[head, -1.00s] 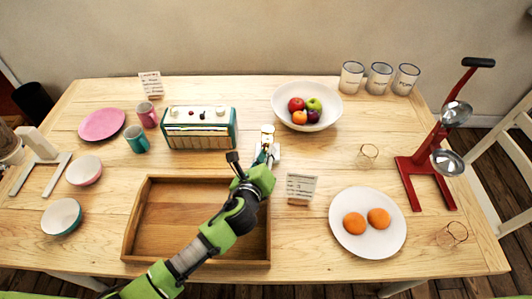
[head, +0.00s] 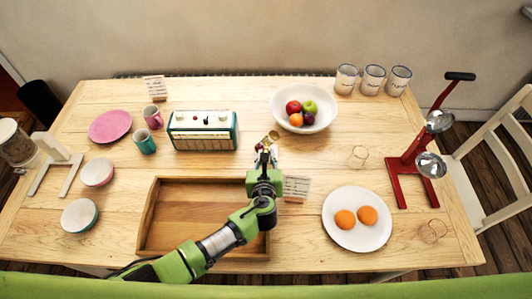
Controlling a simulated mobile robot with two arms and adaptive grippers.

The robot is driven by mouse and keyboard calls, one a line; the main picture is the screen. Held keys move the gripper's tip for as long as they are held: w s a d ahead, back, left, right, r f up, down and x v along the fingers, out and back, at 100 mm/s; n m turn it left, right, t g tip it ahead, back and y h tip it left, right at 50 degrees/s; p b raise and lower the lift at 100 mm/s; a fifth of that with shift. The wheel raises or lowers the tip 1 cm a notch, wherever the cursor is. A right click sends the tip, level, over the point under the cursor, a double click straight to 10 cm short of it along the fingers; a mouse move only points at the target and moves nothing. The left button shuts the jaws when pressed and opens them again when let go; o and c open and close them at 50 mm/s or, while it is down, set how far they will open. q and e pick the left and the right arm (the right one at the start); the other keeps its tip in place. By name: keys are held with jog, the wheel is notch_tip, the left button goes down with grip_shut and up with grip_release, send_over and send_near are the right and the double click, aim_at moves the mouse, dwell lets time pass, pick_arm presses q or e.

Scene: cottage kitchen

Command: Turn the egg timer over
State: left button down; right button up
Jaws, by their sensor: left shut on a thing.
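The egg timer (head: 272,136) is small, with a gold-brown end showing just beyond my left gripper, in front of the fruit bowl. It looks tilted, leaning up and to the right. My left gripper (head: 266,151) is shut on it, and the fingers and wrist hide its lower part. I cannot tell whether it touches the table. My right gripper is not in view.
A wooden tray (head: 146,238) lies under my left arm. A small card (head: 297,187) stands right of the wrist, the teal radio (head: 203,143) left, and the fruit bowl (head: 323,121) behind. A plate (head: 356,236) holds two oranges. Clear wood lies right of the gripper.

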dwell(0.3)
pick_arm(q)
jog(key=c, duration=1.9)
grip_release()
jog(key=v, duration=1.2)
